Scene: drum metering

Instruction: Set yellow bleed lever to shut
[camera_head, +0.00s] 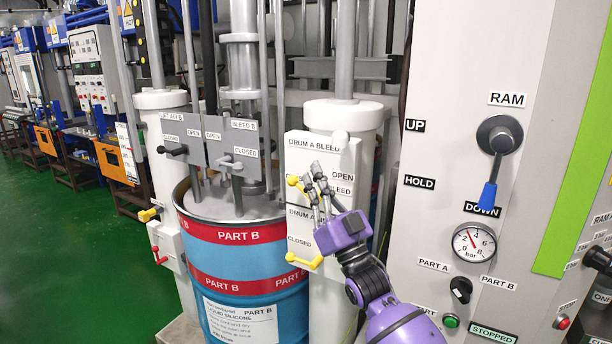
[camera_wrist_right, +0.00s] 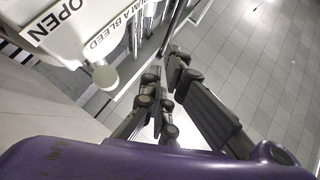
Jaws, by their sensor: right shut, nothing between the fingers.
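A white panel (camera_head: 312,148) labelled DRUM A BLEED stands before the drum. My right gripper is shut and empty in front of the panel. I cannot tell whether it touches the lever. A second yellow lever (camera_head: 303,262) sits lower, below a CLOSED label. In the right wrist view, the fingers (camera_wrist_right: 162,62) are beside the knob (camera_wrist_right: 105,77). My left gripper is not in view.
A blue drum (camera_head: 240,262) marked PART B stands left of the panel. Grey lever plates (camera_head: 231,145) are above it. A cabinet on the right bears a blue-handled RAM lever (camera_head: 490,190) and a gauge (camera_head: 474,243). Green floor (camera_head: 70,250) is clear at left.

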